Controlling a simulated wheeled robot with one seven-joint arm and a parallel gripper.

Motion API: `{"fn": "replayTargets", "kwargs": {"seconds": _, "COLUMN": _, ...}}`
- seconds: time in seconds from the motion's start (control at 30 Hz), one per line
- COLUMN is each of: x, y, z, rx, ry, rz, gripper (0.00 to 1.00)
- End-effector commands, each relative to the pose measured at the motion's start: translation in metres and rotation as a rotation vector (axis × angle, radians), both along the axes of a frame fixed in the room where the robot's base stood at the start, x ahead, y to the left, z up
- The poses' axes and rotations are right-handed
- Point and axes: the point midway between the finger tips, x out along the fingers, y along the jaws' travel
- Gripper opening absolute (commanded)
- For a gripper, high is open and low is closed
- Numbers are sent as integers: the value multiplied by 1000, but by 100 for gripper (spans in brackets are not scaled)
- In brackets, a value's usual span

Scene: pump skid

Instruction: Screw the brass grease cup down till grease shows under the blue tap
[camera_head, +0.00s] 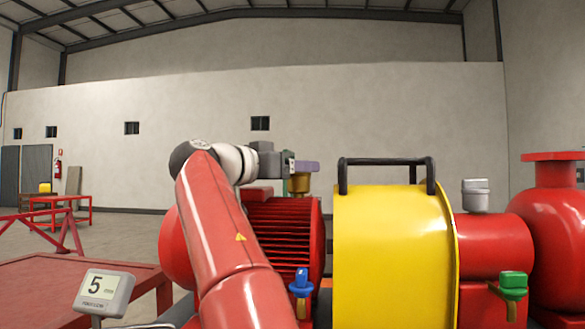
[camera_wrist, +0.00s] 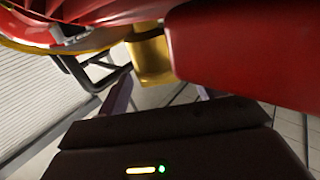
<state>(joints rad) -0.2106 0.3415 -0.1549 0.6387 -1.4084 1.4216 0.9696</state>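The brass grease cup (camera_head: 299,184) stands above the ribbed red motor (camera_head: 283,237), behind my arm's elbow. My gripper (camera_head: 304,167) is at the cup's top, its purple fingers pointing right. In the wrist view the brass cup (camera_wrist: 151,58) lies ahead, between the lines of my two spread fingers (camera_wrist: 160,92). I see space on both sides of it, and nothing is held. The cup's far side and base are partly hidden. The blue tap (camera_head: 300,281) sits low in front of the motor. No grease is discernible under it at this size.
A yellow guard (camera_head: 391,255) with a black handle (camera_head: 388,161) stands right of the motor. A display reading 5 (camera_head: 103,291) stands lower left by a red table (camera_head: 75,285).

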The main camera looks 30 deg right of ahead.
Motion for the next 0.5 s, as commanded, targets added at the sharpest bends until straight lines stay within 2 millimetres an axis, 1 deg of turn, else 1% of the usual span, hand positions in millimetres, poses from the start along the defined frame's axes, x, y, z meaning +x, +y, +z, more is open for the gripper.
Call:
{"fn": "replayTargets", "kwargs": {"seconds": 0.13, "x": 0, "y": 0, "z": 0, "rx": 1, "ry": 0, "rz": 0, "gripper": 67}}
{"fn": "replayTargets", "kwargs": {"seconds": 0.23, "x": -1, "y": 5, "z": 0, "rx": 0, "ry": 0, "rz": 2, "gripper": 67}}
{"fn": "replayTargets", "kwargs": {"seconds": 0.37, "x": -6, "y": 24, "z": -1, "rx": 1, "ry": -1, "rz": 5, "gripper": 67}}
{"fn": "replayTargets", "kwargs": {"seconds": 0.5, "x": -12, "y": 48, "z": -1, "rx": 0, "ry": 0, "rz": 5, "gripper": 67}}
